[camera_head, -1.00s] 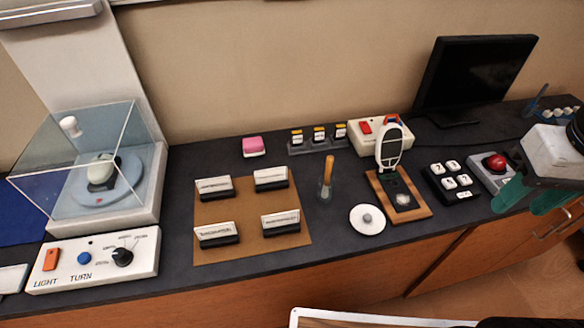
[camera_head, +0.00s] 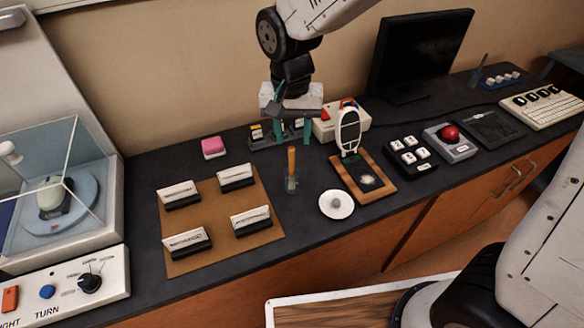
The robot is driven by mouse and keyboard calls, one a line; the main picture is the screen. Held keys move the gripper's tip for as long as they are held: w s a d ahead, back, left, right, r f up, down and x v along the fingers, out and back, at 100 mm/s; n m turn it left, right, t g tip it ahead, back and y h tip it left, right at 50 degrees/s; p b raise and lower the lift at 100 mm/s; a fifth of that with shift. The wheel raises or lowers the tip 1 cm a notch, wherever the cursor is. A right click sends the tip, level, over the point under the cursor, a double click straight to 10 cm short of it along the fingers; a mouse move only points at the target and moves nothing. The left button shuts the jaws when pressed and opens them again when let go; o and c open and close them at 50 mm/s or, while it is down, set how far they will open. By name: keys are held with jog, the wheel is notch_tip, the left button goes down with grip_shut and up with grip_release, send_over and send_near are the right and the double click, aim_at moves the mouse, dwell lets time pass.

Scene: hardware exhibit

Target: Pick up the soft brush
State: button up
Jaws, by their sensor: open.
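A brush-like tool with an upright orange wooden handle (camera_head: 292,160) stands in a small clear holder (camera_head: 291,185) on the dark counter; its lower end is hard to make out. My gripper (camera_head: 292,133) points down with its two green fingers apart and nothing between them. In the picture it is just above the handle's top, in front of the small labelled bottles at the back. I cannot tell its exact height or depth relative to the handle.
A brown mat (camera_head: 212,214) with several label holders lies left of the handle. A white round lid (camera_head: 336,204) and a wooden board (camera_head: 365,182) with an upright magnifier-like device (camera_head: 348,132) stand to the right. A pink block (camera_head: 213,147) sits behind. A monitor (camera_head: 420,50) stands back right.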

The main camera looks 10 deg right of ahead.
send_over(293, 176)
jog(key=f, duration=0.8)
jog(key=shift+w, duration=0.3)
jog(key=shift+c, duration=0.3)
grip_shut()
